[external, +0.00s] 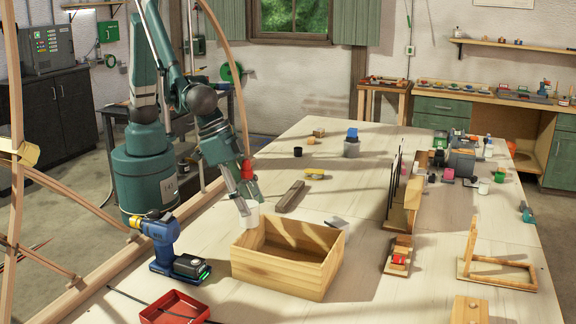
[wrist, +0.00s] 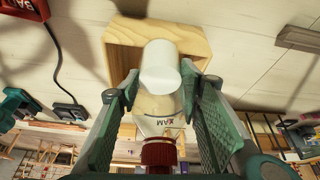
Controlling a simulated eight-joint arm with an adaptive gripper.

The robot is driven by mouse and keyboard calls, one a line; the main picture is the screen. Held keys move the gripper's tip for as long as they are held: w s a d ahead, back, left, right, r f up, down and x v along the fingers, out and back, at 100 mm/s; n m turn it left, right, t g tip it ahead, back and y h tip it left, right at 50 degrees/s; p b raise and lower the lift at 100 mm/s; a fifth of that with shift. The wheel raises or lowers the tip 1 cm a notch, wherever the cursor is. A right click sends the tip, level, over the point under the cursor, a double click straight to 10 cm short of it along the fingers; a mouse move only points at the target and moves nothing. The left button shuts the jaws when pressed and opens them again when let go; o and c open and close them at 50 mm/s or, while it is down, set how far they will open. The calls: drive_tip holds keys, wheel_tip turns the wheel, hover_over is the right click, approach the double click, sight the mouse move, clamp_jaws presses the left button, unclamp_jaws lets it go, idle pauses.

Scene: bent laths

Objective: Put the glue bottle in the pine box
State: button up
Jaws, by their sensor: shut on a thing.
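My gripper (external: 246,190) is shut on the glue bottle (external: 249,214), a pale bottle with a red cap and a white lower part. The bottle hangs with its cap up between the fingers. In the wrist view, the fingers (wrist: 160,100) grip its sides, and its white base (wrist: 160,68) overlaps the box; small dark lettering shows near the red cap. The open pine box (external: 288,277) stands on the bench, and it also shows in the wrist view (wrist: 200,42). In the external view, the bottle's base is at the box's far left corner, near rim height. The visible box interior looks empty.
A blue cordless drill (external: 162,246) stands left of the box, and a red tray (external: 174,307) lies in front left. A dark wooden bar (external: 290,196) lies behind the box. Upright frames and a wooden stand (external: 402,215) are to the right.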

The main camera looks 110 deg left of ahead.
drive_tip(key=w, duration=0.6)
drive_tip(key=shift+w+d+f, duration=0.25)
drive_tip(key=shift+d+f, duration=0.1)
drive_tip(key=shift+f, duration=0.05)
drive_tip(key=shift+f, duration=0.1)
drive_tip(key=shift+f, duration=3)
drive_tip(key=shift+f+b, duration=0.3)
drive_tip(key=shift+f, duration=1.6)
drive_tip(key=shift+f, duration=0.15)
drive_tip(key=o, duration=1.1)
drive_tip(key=shift+c, duration=0.2)
